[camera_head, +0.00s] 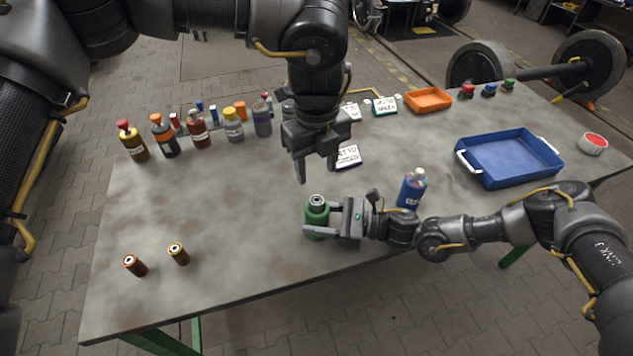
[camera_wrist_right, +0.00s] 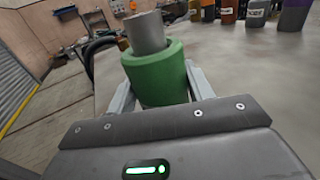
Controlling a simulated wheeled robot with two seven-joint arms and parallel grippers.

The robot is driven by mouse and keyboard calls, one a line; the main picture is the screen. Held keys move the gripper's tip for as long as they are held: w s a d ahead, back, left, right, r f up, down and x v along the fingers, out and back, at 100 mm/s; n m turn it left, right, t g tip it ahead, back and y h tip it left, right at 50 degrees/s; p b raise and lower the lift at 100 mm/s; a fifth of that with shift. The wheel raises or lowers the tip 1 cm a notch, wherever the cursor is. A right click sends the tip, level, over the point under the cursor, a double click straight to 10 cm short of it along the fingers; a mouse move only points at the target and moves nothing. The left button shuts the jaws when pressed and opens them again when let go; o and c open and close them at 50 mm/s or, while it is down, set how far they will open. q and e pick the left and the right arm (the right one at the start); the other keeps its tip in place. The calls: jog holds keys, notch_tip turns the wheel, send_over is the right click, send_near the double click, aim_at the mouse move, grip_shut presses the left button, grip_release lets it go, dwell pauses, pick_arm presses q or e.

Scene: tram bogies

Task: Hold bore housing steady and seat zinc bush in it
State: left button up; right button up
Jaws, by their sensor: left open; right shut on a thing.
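The bore housing is a green, thick-walled cylinder (camera_head: 316,222) near the front middle of the table, and it fills the middle of the right wrist view (camera_wrist_right: 158,78). My right gripper (camera_head: 318,228) is shut on it, one finger on each side. The zinc bush, a grey hollow cylinder (camera_wrist_right: 146,33), stands in the housing's top opening with a good part sticking out; its ringed top also shows in the head view (camera_head: 317,199). How deep it sits inside is hidden. My left gripper (camera_head: 318,173) is open and empty above and behind the housing, fingers pointing down.
A blue bottle (camera_head: 412,188) stands close behind my right wrist. Several bottles line the back left. A blue tray (camera_head: 508,158) is at the right. The left middle of the table is clear.

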pick_arm(q)
jog(key=shift+r, duration=1.4)
pick_arm(e)
jog(key=o, duration=1.1)
jog(key=shift+d, duration=0.1)
jog(key=d, duration=0.4)
jog(key=s+d, duration=0.1)
jog(key=d, duration=0.6)
jog(key=shift+s+d, duration=0.35)
jog(key=shift+s, duration=0.05)
jog(key=shift+a, duration=0.1)
